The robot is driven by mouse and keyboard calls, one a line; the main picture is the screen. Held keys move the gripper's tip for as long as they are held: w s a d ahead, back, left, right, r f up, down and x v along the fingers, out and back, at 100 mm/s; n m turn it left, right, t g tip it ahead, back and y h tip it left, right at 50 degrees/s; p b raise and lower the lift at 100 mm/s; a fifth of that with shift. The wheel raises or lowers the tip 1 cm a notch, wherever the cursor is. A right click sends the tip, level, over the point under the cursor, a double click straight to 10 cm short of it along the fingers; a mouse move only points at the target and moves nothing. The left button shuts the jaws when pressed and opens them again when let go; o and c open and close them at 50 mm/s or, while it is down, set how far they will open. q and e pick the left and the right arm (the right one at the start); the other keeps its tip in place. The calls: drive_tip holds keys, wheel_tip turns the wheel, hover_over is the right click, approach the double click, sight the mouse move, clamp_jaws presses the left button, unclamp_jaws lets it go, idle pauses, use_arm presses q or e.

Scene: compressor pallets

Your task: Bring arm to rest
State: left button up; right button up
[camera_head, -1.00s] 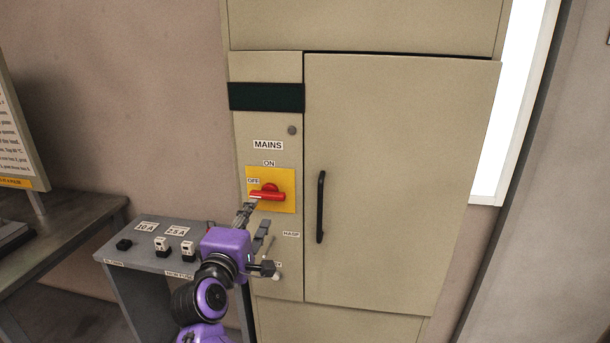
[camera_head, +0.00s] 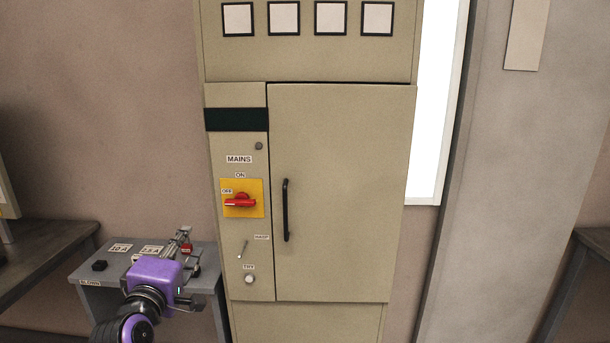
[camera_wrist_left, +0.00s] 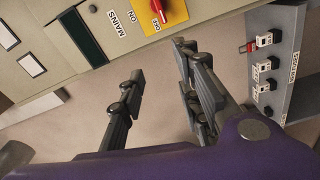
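My left gripper (camera_head: 190,253) is at the lower left in the head view, below and left of the mains switch and in front of the small grey bench. Its fingers are spread apart in the left wrist view (camera_wrist_left: 160,62), with nothing between them. The red mains switch handle (camera_head: 240,202) lies roughly level on its yellow plate (camera_head: 257,188), below the ON label and near the OFF label. The handle also shows at the top of the left wrist view (camera_wrist_left: 157,9), apart from the fingers. My right gripper is not in view.
A tall beige cabinet (camera_head: 340,190) with a shut door and a black handle (camera_head: 286,210) stands in the middle. The grey bench (camera_head: 85,272) carries small fuse devices and a red item (camera_head: 187,249). Dark tables stand at far left (camera_head: 50,250) and far right.

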use_arm(q)
drive_tip(key=a+r+m+t+y, duration=0.15)
drive_tip(key=a+r+m, duration=0.45)
drive_tip(key=a+r, duration=0.75)
drive_tip(key=s+f+m+g, duration=0.2)
drive_tip(key=s+f+m, duration=0.15)
drive_tip(key=f, duration=0.85)
drive_tip(key=s+f+m+g, duration=0.2)
drive_tip(key=s+f, duration=0.3)
drive_tip(key=f, duration=0.7)
drive_tip(key=s+f+m+g, duration=0.3)
drive_tip(key=s+f, duration=0.1)
drive_tip(key=f, duration=0.8)
drive_tip(key=s+d+f+m+g+h, duration=0.1)
drive_tip(key=s+d+f+m+g, duration=0.2)
drive_tip(key=s+f, duration=0.95)
drive_tip(key=s+d+f+m+g, duration=0.2)
drive_tip(key=s+f+m, duration=0.2)
drive_tip(key=s+f, duration=0.85)
drive_tip(key=d+r+n, duration=0.1)
drive_tip(key=d+n, duration=0.1)
drive_tip(key=d, duration=0.6)
drive_tip(key=w+d+r+n+t, duration=0.1)
drive_tip(key=d+n, duration=0.2)
drive_tip(key=d, duration=0.5)
drive_tip(key=shift+w+r+h, duration=0.15)
drive_tip(key=shift+r+h, duration=0.15)
drive_tip(key=shift+h, duration=0.15)
